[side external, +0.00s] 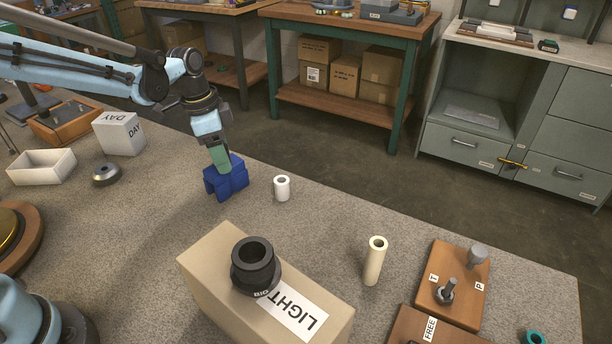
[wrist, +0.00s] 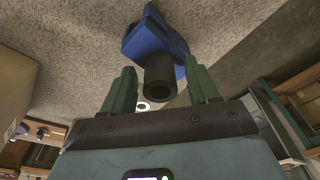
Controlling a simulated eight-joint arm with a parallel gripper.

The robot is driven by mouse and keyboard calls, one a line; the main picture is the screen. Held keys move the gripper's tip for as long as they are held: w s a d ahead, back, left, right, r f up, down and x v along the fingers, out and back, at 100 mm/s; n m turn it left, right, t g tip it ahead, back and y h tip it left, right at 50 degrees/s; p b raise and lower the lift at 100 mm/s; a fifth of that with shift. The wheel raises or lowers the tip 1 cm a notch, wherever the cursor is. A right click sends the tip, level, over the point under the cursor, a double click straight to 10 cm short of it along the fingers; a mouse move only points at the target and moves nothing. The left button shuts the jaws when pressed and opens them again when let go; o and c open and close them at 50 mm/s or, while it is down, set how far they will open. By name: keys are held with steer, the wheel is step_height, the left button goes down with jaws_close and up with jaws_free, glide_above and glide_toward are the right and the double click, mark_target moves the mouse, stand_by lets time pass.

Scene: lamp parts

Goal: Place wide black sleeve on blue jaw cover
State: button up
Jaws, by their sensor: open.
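The blue jaw cover (side external: 225,184) sits on the grey worktop below my gripper (side external: 218,160); it also shows in the wrist view (wrist: 150,37). A dark, hollow tube (wrist: 160,80), apparently the wide black sleeve, touches or overlaps the blue cover in the wrist view, its open end facing the camera. How it is seated I cannot tell. My gripper's green fingers (wrist: 162,88) are open and spread, one on each side of the tube, with visible gaps. In the side view the tube is hidden by my gripper. Another black flanged piece (side external: 254,266) stands on the LIGHT box.
A white cylinder (side external: 282,188) stands just right of the blue cover. The tall LIGHT box (side external: 218,272) is in front. A cream tube (side external: 374,262) and wooden blocks with fittings (side external: 452,284) are at the right. A white tray (side external: 40,168) and DAY box (side external: 120,134) are left.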

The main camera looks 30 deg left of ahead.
steer(key=shift+r, duration=0.1)
step_height(320, 180, up, 12)
steer(key=s+a, duration=0.1)
steer(key=s+f+n+t, duration=0.2)
steer(key=s+n, duration=0.1)
steer(key=s, duration=0.1)
steer(key=s+d+f+n+t, duration=0.1)
steer(key=s+n+t, duration=0.1)
steer(key=s, duration=0.3)
steer(key=s+d+f+n+t+y, duration=0.1)
steer(key=s+f+n+t, duration=0.1)
steer(key=s+n, duration=0.2)
steer(key=shift+s+f, duration=0.3)
steer(key=shift+s, duration=0.25)
